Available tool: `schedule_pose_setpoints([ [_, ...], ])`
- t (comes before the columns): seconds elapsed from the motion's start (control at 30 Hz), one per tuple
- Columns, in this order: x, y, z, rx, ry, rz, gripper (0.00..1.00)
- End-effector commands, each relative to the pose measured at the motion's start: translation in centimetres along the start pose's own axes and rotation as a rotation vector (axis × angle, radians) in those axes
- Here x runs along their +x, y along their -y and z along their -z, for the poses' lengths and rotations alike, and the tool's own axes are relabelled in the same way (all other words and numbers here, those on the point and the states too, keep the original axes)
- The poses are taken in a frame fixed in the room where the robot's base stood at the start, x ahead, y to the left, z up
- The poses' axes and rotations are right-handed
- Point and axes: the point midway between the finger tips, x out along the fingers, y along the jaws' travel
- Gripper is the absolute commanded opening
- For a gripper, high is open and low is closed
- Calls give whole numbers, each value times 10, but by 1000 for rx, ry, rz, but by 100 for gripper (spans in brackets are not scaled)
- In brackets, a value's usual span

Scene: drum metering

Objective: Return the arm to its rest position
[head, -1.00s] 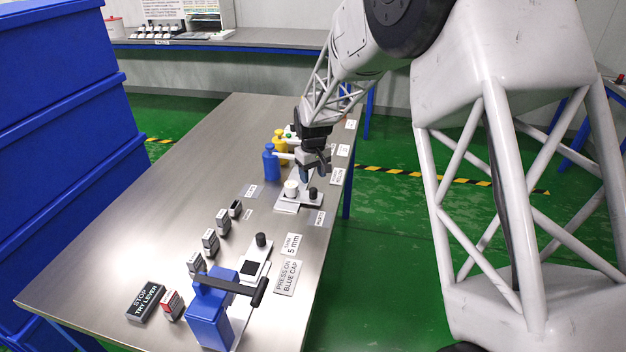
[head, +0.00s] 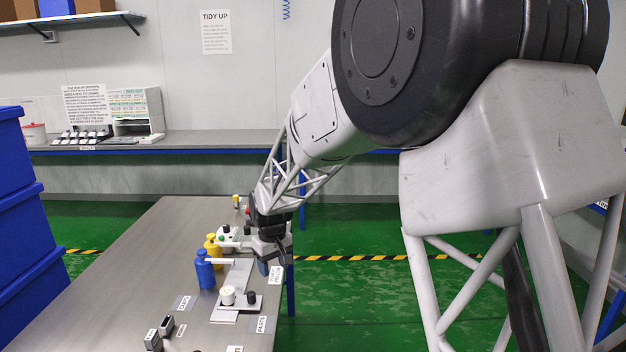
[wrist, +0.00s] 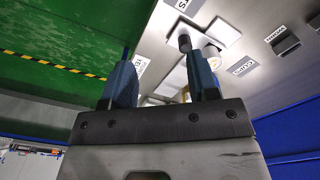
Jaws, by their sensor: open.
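My gripper (head: 270,264) is in the head view above the right edge of the steel table (head: 110,268), its fingers pointing down. In the wrist view its two blue fingers (wrist: 162,88) stand apart with nothing between them. My arm reaches from the right of the head view out over the table.
A blue bottle (head: 204,270) and a yellow bottle (head: 212,246) stand left of my gripper. Blue crates (head: 22,240) are stacked at far left. A back bench (head: 200,140) runs along the wall. Green floor lies open right of the table.

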Motion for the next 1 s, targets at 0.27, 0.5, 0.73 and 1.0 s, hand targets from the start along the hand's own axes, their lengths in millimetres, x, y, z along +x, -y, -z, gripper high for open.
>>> schedule_pose_setpoints([
  [0.27, -50, -23, -68, 94, -27, -11, 54],
  [0.5, -84, -34, -128, 172, -48, -20, 54],
  [0.73, -111, -40, -187, 249, -69, -29, 54],
  [1.0, -133, -40, -256, 338, -94, -40, 54],
])
